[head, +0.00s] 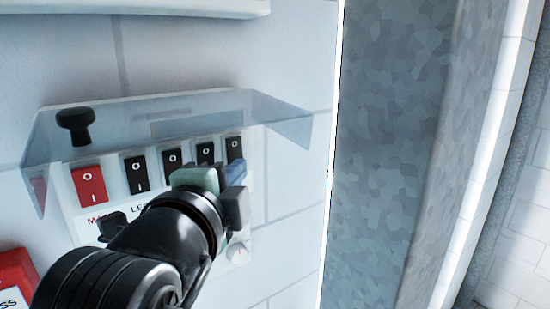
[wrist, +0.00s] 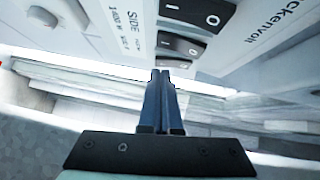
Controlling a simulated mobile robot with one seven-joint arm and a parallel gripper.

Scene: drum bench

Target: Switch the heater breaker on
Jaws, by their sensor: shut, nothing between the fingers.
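The breaker panel (head: 262,190) is on the white wall, with a red rocker switch (head: 90,185) at left and several black rockers in a row to its right. Its clear cover (head: 190,120), with a black knob (head: 75,123), juts out above the switches. My gripper (head: 236,170) is shut and empty, its tips at the rightmost black rocker (head: 234,147). In the wrist view the tips (wrist: 162,74) sit close to the end rocker (wrist: 173,63); I cannot tell if they touch. No label reading heater is legible, and the end rocker's position is unclear.
A grey metal column (head: 400,150) stands right of the panel. A red box (head: 15,280) is at the lower left, and a white casing (head: 150,5) is above. The cover overhangs my gripper. Wall space between panel and column is clear.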

